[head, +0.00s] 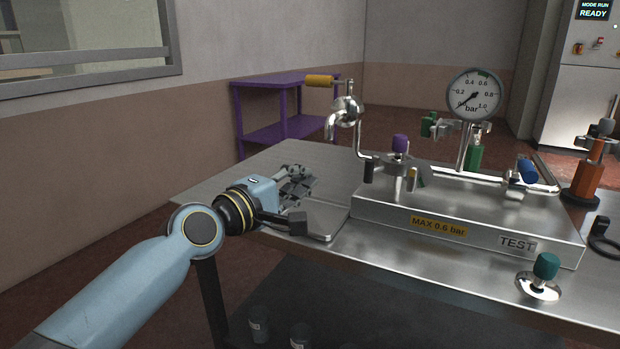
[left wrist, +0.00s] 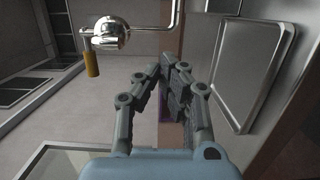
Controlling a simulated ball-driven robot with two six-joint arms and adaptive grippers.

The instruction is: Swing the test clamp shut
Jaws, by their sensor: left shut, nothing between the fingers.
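A metal block marked TEST (head: 375,207) stands on the steel table. On its left end is a clamp-like fitting (head: 412,180) with a purple knob (head: 400,143), a dark grip (head: 367,172) and a curved metal plate. I take this fitting for the test clamp; whether it stands open or shut is unclear. My left gripper (head: 297,187) is over the table's left part, left of the block and apart from the fitting. Its fingers also show in the left wrist view (left wrist: 172,78), shut and empty. My right gripper is not in view.
A shallow metal tray (head: 325,234) lies beside my left gripper, and shows in the left wrist view (left wrist: 284,48). A bent spout with a yellow handle (head: 319,81) rises behind the block. A pressure gauge (head: 474,94), a blue-handled valve (head: 527,170) and a teal knob (head: 546,265) stand further right.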

